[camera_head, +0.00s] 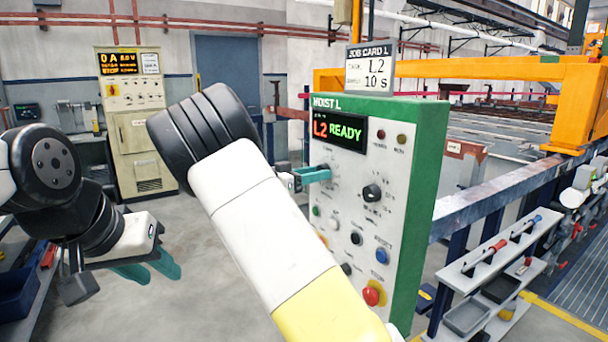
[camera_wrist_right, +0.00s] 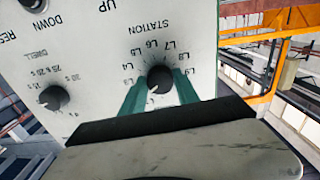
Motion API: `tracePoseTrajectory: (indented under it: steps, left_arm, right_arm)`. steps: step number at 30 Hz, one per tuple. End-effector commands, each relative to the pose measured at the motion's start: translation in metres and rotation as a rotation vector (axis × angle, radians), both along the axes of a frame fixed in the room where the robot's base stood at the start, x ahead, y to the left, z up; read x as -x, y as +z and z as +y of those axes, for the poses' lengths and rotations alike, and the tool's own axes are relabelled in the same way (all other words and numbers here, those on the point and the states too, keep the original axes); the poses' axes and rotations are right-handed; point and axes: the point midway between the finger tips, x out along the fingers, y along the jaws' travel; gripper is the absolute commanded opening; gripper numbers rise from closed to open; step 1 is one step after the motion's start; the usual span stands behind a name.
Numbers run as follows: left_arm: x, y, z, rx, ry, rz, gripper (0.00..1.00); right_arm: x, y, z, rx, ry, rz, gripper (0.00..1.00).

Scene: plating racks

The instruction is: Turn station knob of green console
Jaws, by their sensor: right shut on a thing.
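The green console (camera_head: 425,160) stands upright with a pale front panel. Its screen (camera_head: 338,131) reads "L2 READY", and a card (camera_head: 370,70) above it shows L2 and 10 s. My right gripper (camera_head: 318,174) reaches the upper left of the panel. In the right wrist view its two teal fingers (camera_wrist_right: 160,92) are shut on the black station knob (camera_wrist_right: 159,76), one on each side. Labels around the knob run from about L3 to L9; its pointer is not clear. My left gripper (camera_head: 150,270) hangs open and empty at the left, away from the console.
A dark dwell knob (camera_head: 372,192) sits beside the station knob; it also shows in the right wrist view (camera_wrist_right: 53,97). A red button (camera_head: 372,295) and a blue button (camera_head: 382,256) are lower down. A rail (camera_head: 480,205) and tool shelf (camera_head: 500,250) stand at right.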

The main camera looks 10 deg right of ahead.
Motion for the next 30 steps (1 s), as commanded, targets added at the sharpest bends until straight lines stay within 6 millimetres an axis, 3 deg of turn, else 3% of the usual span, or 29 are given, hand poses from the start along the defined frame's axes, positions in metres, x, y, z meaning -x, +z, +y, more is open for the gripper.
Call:
tracePoseTrajectory:
  steps: [30]
  left_arm:
    - [0.0000, 0.0000, 0.0000, 0.000, 0.000, 0.000, 0.36]
  right_arm:
    - [0.0011, 0.0003, -0.0005, 0.284, 0.001, 0.782, 0.00]
